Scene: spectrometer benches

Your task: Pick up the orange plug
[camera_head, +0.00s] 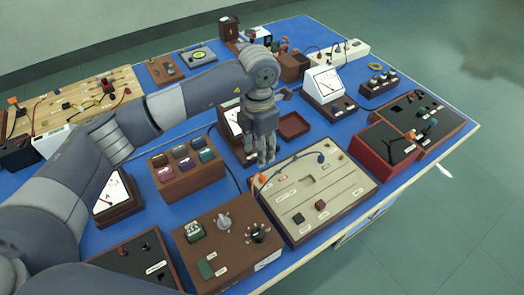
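An orange plug (262,178) is at the upper left corner of the cream panel (335,195) in its brown wooden frame. My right gripper is not in view.
A box with several coloured blocks (187,170) stands left of my gripper, and a knob box (228,238) stands in front. A white meter (324,85) and a small red-brown tray (294,126) are behind. Red and black boxes (385,147) stand at right.

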